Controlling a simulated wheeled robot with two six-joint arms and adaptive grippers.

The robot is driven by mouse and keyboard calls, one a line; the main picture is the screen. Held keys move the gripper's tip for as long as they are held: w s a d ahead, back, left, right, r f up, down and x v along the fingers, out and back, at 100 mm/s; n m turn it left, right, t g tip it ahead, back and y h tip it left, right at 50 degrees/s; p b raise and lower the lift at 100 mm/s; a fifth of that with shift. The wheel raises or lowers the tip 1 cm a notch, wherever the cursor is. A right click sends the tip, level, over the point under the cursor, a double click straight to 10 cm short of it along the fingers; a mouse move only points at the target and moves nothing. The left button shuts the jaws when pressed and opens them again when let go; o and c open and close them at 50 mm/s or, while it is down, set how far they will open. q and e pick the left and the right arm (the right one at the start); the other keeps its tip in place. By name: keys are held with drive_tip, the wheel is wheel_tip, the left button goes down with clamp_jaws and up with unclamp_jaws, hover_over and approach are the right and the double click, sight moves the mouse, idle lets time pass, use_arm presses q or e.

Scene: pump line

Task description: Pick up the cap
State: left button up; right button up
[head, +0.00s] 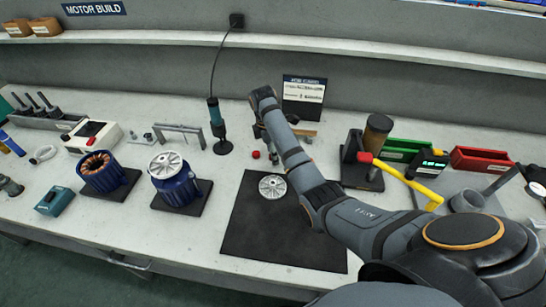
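A round silver finned cap (272,187) lies flat on the dark mat (285,240) at the middle of the bench. A similar silver cap (166,164) sits on top of a blue motor housing (178,190) to the left. My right arm reaches in from the lower right, and its far end (263,98) is above and behind the mat, apart from the cap on it. The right gripper's fingers cannot be made out clearly against the dark items behind the arm. My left gripper is not in view.
An open blue housing with copper windings (97,170) stands farther left. A teal tool (216,125) stands upright behind the mat, near a small red piece (255,154). Green (405,150) and red (480,159) bins are at the right. The mat's front is clear.

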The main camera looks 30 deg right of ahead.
drive_tip(key=c, duration=0.8)
drive_tip(key=shift+o, duration=0.2)
drive_tip(key=shift+r, duration=0.15)
drive_tip(key=shift+r, duration=0.3)
wheel_tip(320, 180, up, 3)
drive_tip(key=shift+a+r+p, duration=0.1)
drive_tip(key=shift+r+p, duration=0.05)
drive_tip(key=shift+p, duration=0.45)
drive_tip(key=s+a+r+p, duration=0.7)
drive_tip(key=s+p, duration=0.4)
drive_tip(key=p, duration=0.4)
drive_tip(key=shift+s+a+r, duration=0.25)
drive_tip(key=shift+a+r, duration=0.15)
drive_tip(key=shift+r, duration=0.5)
